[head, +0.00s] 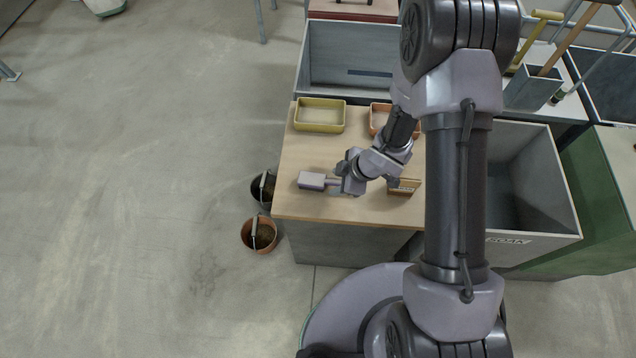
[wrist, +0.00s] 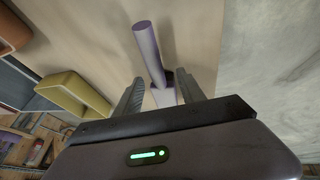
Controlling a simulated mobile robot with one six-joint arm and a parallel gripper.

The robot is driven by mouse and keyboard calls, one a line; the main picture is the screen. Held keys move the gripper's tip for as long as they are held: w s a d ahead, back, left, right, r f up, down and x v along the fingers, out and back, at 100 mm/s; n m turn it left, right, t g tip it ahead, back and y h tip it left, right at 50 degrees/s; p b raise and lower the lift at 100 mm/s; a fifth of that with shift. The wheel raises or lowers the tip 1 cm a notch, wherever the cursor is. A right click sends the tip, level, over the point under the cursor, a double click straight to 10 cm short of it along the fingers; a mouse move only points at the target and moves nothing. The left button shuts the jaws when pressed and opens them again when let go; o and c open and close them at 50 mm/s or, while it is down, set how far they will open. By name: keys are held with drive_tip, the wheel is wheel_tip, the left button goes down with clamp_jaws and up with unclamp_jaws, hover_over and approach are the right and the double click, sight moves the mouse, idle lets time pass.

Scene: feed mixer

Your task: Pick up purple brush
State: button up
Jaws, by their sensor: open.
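The purple brush (head: 311,180) lies on the wooden tabletop near its front left corner. Its block-shaped end points left in the head view, and a thin neck runs from it under my gripper (head: 347,186). In the wrist view the brush's lavender handle (wrist: 147,45) runs up past the fingers, and a pale block shows between them. My gripper (wrist: 161,80) is open, with one finger on each side of the brush. The gap to each finger is visible, but I cannot tell the exact height of the fingertips. The rest of the handle is hidden by my wrist in the head view.
A yellow tray (head: 320,115) stands behind the brush, with an orange tray (head: 379,115) right of it. A small brown block (head: 405,187) is right of my gripper. Two buckets, one terracotta (head: 259,236), stand on the floor left of the table. A grey bin (head: 540,180) is at right.

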sight(335, 181)
drive_tip(key=b+x, duration=0.1)
drive_tip(key=x, duration=0.2)
drive_tip(key=shift+w+a+f, duration=0.1)
drive_tip(key=shift+f, duration=0.1)
drive_tip(key=shift+r, duration=0.2)
drive_tip(key=shift+c, duration=0.2)
clamp_jaws()
wheel_tip(335, 181, up, 10)
drive_tip(key=p, duration=0.6)
drive_tip(key=shift+r, duration=0.1)
drive_tip(key=c, duration=0.7)
unclamp_jaws()
clamp_jaws()
